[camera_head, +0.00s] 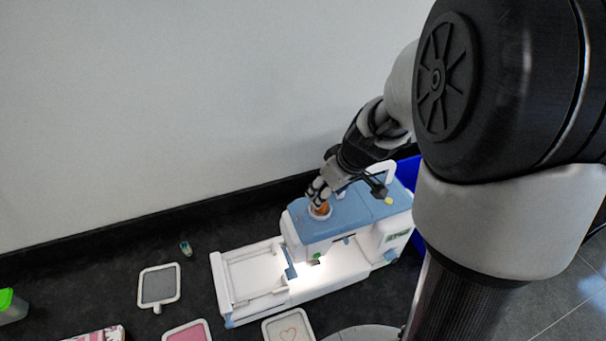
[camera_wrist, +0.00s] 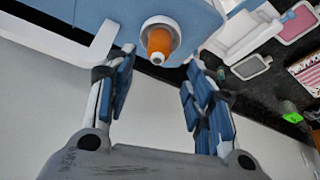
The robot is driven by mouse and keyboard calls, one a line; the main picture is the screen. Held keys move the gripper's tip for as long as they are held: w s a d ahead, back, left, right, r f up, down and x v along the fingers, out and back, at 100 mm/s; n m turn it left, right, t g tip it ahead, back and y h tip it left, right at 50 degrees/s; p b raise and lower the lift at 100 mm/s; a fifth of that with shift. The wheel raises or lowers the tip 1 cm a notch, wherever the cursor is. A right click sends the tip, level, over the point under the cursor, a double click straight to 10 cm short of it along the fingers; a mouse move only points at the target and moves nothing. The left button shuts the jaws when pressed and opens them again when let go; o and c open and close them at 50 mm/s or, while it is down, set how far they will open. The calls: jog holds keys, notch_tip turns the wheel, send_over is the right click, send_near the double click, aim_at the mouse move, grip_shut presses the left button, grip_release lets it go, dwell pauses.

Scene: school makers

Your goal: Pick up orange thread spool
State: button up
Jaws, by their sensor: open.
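The orange thread spool (camera_wrist: 159,42) stands on a white round holder on top of the blue and white sewing machine (camera_head: 348,215). It also shows in the head view (camera_head: 320,209), partly covered by my gripper. My gripper (camera_head: 318,192) is over the machine's left top end, close to the spool. In the wrist view my gripper (camera_wrist: 155,75) has its two blue-padded fingers wide apart. The spool lies ahead of the gap between the fingertips, with nothing gripped. Whether the fingers are level with the spool I cannot tell.
Several embroidery frames lie on the dark surface, including a grey one (camera_head: 159,285), a pink one (camera_head: 187,332) and one with a heart (camera_head: 289,327). A small teal spool (camera_head: 186,248) lies near the wall. A green-lidded container (camera_head: 11,305) stands far left. A blue bin (camera_head: 408,172) is behind the machine.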

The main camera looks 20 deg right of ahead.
jog(key=shift+b+x, duration=0.45)
jog(key=shift+x, duration=2.65)
jog(key=shift+d, duration=0.15)
jog(key=c, duration=1)
